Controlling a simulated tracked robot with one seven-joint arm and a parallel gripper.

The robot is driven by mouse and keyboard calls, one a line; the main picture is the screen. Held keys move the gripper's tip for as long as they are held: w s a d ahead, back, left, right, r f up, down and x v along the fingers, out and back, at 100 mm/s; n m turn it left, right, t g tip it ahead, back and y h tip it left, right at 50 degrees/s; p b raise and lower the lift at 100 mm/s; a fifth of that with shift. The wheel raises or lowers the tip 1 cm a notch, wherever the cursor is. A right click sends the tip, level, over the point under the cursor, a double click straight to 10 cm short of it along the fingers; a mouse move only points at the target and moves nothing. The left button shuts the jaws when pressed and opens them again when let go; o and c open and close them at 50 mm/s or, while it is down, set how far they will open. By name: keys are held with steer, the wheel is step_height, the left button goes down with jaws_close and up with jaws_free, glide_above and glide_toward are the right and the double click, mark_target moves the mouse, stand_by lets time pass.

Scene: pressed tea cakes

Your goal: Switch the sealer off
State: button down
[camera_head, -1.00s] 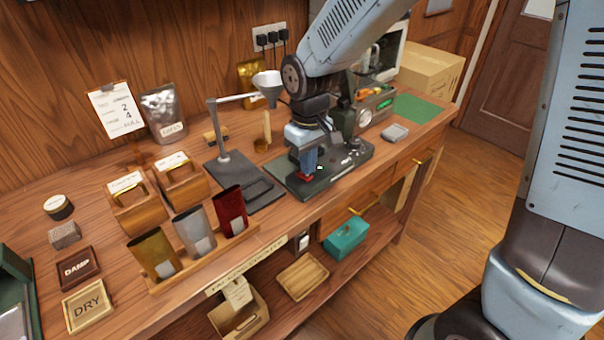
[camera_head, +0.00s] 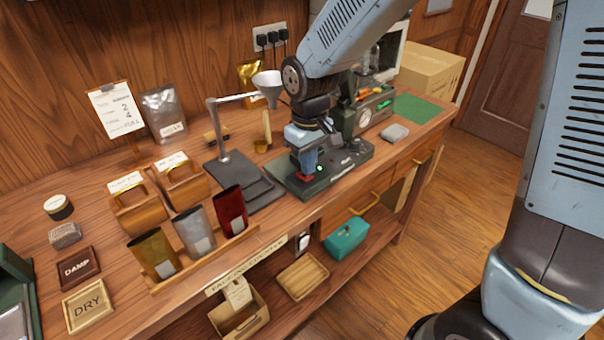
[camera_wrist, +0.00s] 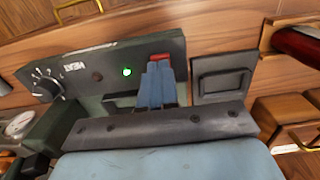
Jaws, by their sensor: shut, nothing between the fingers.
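The sealer (camera_head: 340,173) is a dark green machine on the bench, with a front panel. It also shows in the wrist view (camera_wrist: 95,60). Its small lamp (camera_wrist: 127,71) glows green. A red switch (camera_wrist: 160,57) sits on the panel beside the lamp and is partly covered by my fingers; it also shows in the head view (camera_head: 304,178). My gripper (camera_head: 306,173) is shut and empty, pointing down at the red switch. The fingertips (camera_wrist: 160,64) overlap the switch; I cannot tell whether they touch it. A dial (camera_wrist: 45,85) is at the panel's other end.
A stand with a funnel (camera_head: 268,80) is just left of the sealer. A rack with several pouches (camera_head: 190,228) is along the front edge. A green mat (camera_head: 420,108) and a grey block (camera_head: 395,132) lie to the right.

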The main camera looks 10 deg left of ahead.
steer(key=shift+f, duration=0.75)
stand_by(0.5)
steer(key=shift+r, duration=3.5)
steer(key=s+d+r+m+t, duration=0.1)
steer(key=d+r+m, duration=0.1)
steer(key=d+r, duration=0.45)
steer(key=d+r+m+t, duration=0.2)
steer(key=d+r+m, duration=0.15)
steer(key=d, duration=0.65)
steer(key=s+d+r+m+t, duration=0.1)
steer(key=s+d+r+m, duration=0.1)
steer(key=s+d, duration=0.3)
steer(key=s+d+r+m+t, duration=0.1)
steer(key=s+d+r+m, duration=0.1)
steer(key=s+d, duration=0.3)
steer(key=d, duration=0.3)
steer(key=shift+d+r+t, duration=0.3)
steer(key=shift+d, duration=0.05)
steer(key=shift+m, duration=0.25)
